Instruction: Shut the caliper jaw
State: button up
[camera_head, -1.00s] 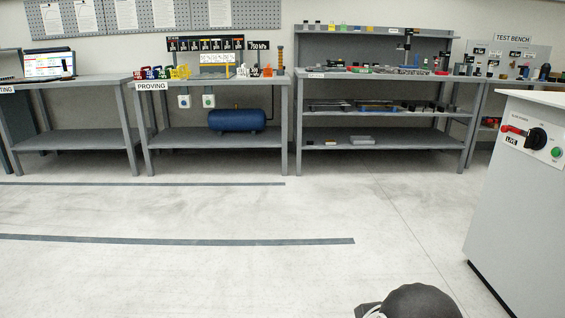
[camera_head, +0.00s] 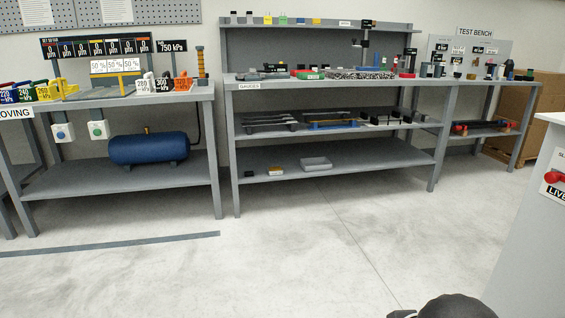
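I cannot pick out the caliper or its jaw for certain at this distance. The gauges bench (camera_head: 237,88) stands at the centre, with many small tools on its top. Long dark tools (camera_head: 268,119) lie on its middle shelf, with a blue-based piece (camera_head: 331,125) beside them; they are too small to tell apart. A dark rounded part of my own arm shows at the bottom edge, right of centre. My gripper's fingers are not in view, and the bench is well away from me.
The proving bench (camera_head: 195,95) with a blue tank (camera_head: 149,148) stands at left. The test bench (camera_head: 500,83) is at back right, near a cardboard box (camera_head: 541,105). A white cabinet (camera_head: 535,235) stands close at right. The floor (camera_head: 290,250) between is open.

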aim_at(265, 70)
jog(key=i+u, duration=0.15)
jog(key=i, duration=0.45)
jog(key=i+l+u, duration=0.15)
jog(key=i, duration=0.4)
jog(key=i+l+u, duration=0.15)
jog(key=i, duration=0.4)
jog(key=i+l, duration=0.05)
jog(key=l, duration=0.05)
